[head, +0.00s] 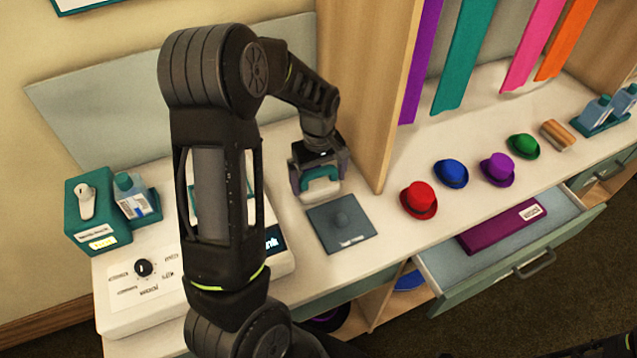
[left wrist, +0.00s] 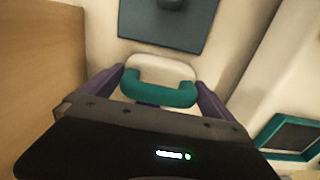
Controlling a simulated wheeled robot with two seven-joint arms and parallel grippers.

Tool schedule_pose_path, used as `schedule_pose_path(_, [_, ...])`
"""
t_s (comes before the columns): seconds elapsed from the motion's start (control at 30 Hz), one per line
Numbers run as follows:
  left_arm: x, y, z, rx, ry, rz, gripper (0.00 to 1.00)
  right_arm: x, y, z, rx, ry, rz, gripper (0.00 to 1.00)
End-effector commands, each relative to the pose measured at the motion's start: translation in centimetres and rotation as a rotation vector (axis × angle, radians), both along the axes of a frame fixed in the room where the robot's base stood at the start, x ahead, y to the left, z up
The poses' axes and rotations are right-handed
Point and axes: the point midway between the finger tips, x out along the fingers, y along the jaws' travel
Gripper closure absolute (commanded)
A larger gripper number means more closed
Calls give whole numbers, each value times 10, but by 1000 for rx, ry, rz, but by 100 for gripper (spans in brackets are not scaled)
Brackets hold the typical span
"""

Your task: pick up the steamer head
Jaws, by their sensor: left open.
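The steamer head is a pale, rounded block with a teal handle; its white front edge (head: 321,194) shows at my left gripper in the head view. In the left wrist view its teal handle (left wrist: 160,96) lies between the two purple fingers. My left gripper (head: 320,176) is open, reaching down over the steamer head with a finger on either side. It also shows in the left wrist view (left wrist: 161,84). I cannot tell whether the fingers touch the handle. My own gripper hides part of the steamer head. My right gripper is not in view.
A wooden partition (head: 372,90) stands close on the right. Beyond it are several small hats, including a red one (head: 419,200), and an open drawer (head: 490,262). A teal holder (head: 90,212) is at left.

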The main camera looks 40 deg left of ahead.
Motion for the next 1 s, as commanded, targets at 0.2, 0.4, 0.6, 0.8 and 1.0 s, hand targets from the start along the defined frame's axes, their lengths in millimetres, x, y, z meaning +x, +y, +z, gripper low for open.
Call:
schedule_pose_path(0.2, [0,0,0,0,0,0,0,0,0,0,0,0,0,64])
schedule_pose_path(0.4, [0,0,0,0,0,0,6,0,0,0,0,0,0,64])
schedule_pose_path(0.6, [0,0,0,0,0,0,22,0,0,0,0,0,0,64])
schedule_pose_path(0.8, [0,0,0,0,0,0,38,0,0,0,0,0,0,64])
schedule_pose_path(1.0, [0,0,0,0,1,0,55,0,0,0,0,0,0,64])
